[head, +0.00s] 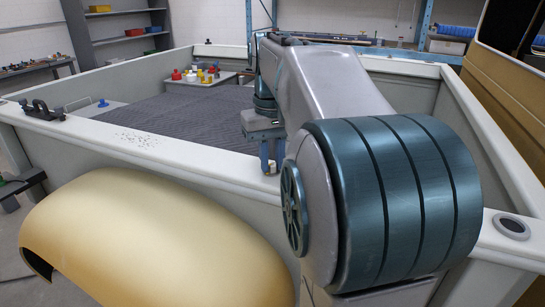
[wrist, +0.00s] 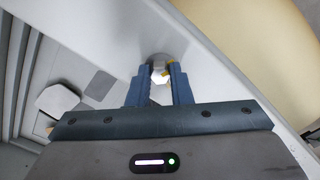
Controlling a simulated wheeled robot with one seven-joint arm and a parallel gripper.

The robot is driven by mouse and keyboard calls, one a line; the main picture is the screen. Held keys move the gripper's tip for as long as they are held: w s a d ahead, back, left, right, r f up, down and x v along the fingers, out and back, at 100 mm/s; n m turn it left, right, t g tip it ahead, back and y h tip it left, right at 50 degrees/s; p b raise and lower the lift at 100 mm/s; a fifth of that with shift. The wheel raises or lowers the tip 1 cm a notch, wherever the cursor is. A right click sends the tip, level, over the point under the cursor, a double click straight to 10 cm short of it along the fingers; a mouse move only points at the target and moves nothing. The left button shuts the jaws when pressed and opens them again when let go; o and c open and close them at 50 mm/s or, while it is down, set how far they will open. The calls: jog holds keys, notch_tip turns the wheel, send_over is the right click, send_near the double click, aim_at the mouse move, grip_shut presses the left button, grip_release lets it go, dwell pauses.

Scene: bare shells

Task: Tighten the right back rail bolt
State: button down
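The back rail (head: 215,160) is the pale near edge of an open vehicle bed. A bolt (wrist: 159,71) with a pale head, a grey round base and yellow marks sits on the rail in the wrist view. My gripper (wrist: 161,67) points at it, one blue finger on each side, close against the head. In the head view, my gripper (head: 270,163) reaches down to the rail's top, right of the rail's middle. The fingers hide most of the bolt there, and my arm hides part of the rail to the right.
A black latch-like fitting (head: 42,110) sits on the rail's left part. A round dark-centred fitting (head: 511,226) is at the right corner. A tan fender (head: 150,245) bulges below the rail. Small coloured items (head: 205,73) stand on a box inside the bed, beyond a dark mat (head: 170,118).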

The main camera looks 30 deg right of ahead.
jog(key=shift+m, duration=0.5)
jog(key=shift+r+m+p, duration=0.15)
jog(key=shift+m+p, duration=0.6)
jog(key=shift+m, duration=0.25)
jog(key=m+p, duration=0.1)
jog(key=m, duration=0.2)
jog(key=shift+m, duration=0.3)
jog(key=m+p, duration=0.2)
jog(key=m, duration=0.4)
jog(key=shift+w, duration=0.1)
jog(key=m+p, duration=0.1)
jog(key=m, duration=0.3)
jog(key=shift+m, duration=0.4)
jog(key=shift+m+p, duration=0.45)
jog(key=shift+m, duration=1.45)
jog(key=c, duration=1.3)
grip_release()
